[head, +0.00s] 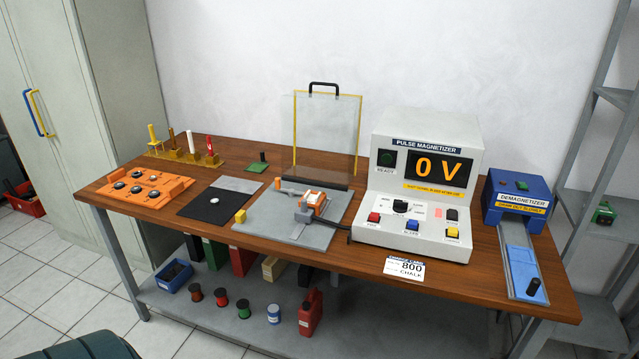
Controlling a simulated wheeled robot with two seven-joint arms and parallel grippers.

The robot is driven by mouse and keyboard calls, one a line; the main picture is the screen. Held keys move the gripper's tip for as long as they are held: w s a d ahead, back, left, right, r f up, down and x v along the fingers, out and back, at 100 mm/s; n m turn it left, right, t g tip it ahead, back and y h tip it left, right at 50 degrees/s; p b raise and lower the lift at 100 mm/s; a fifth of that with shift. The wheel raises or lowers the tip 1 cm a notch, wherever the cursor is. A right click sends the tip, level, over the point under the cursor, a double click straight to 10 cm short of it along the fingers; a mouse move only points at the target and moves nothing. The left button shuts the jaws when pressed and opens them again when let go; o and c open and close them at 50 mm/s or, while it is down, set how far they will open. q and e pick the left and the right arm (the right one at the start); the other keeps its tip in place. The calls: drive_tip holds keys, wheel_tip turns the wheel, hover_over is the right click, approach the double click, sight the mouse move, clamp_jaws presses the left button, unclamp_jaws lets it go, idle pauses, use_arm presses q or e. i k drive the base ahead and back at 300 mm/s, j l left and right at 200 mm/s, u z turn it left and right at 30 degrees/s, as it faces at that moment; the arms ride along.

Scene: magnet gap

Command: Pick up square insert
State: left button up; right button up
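I cannot tell for certain which item is the square insert. A small green square piece with a dark knob (258,164) lies on the table behind the dark mat. A small yellow block (240,216) stands at the left edge of the grey fixture plate (275,232). An orange tray (145,191) at the table's left holds several round silver-and-black pieces; their exact shapes are too small to tell. An orange-and-grey clamp fixture (312,205) sits on the grey plate. Neither of my grippers is in view.
A yellow tool rack (185,155) stands at the back left. Bins and spools fill the lower shelf.

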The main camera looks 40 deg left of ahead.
sight(310, 197)
drive_tip(key=j+z, duration=0.1)
drive_tip(key=j, duration=0.75)
drive_tip(key=j+z, duration=0.15)
drive_tip(key=j, duration=0.65)
drive_tip(key=j+z, duration=0.1)
drive_tip(key=j, duration=0.75)
drive_tip(key=k+j+z, duration=0.1)
drive_tip(key=j, duration=0.7)
